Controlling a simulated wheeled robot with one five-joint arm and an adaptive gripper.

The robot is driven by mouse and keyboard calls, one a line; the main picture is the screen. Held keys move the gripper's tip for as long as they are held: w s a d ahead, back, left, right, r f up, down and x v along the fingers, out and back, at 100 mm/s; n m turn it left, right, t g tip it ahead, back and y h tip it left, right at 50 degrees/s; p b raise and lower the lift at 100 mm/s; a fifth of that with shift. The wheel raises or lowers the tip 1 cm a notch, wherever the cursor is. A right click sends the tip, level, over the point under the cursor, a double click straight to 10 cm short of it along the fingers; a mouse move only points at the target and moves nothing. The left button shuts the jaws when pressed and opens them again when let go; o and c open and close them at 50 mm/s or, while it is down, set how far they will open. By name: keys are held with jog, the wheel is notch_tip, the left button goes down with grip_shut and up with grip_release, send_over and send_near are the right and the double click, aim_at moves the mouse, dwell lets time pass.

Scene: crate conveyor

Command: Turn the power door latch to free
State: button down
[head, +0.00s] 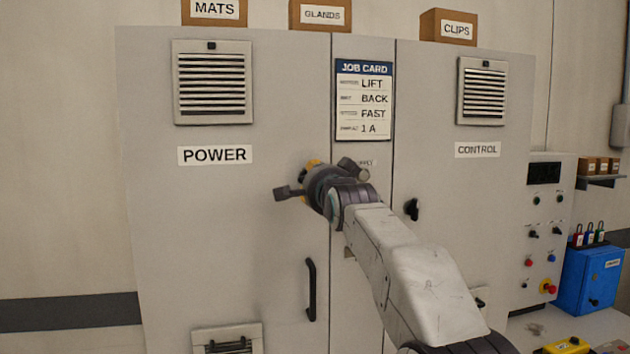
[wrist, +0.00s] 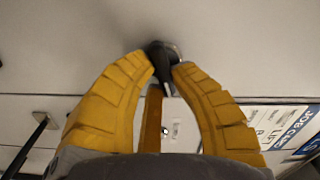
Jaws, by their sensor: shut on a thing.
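The power door (head: 220,230), under the POWER label (head: 215,155), stands closed as far as I can see. Its latch (wrist: 157,56) is a small dark knob on a grey base, near the door's edge, seen in the wrist view. The knob's long side runs roughly up and down in that view. My gripper (wrist: 163,72) has its yellow fingers on both sides of the knob and is shut on it. In the head view my gripper (head: 311,168) covers the latch, and its turn there is hidden.
A black door handle (head: 311,290) sits below my gripper. The job card (head: 363,100) hangs on the middle strip above it. The control door has its own black latch (head: 412,209) right of my arm. A control panel (head: 543,235) and blue box (head: 592,280) stand at right.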

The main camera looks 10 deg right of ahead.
jog(key=shift+a+m, duration=0.1)
jog(key=shift+m, duration=1.4)
jog(key=c, duration=1.1)
grip_release()
jog(key=shift+f, duration=0.1)
jog(key=shift+o, duration=0.2)
jog(key=shift+s, duration=0.1)
jog(key=s, duration=1.1)
jog(key=shift+s, duration=0.4)
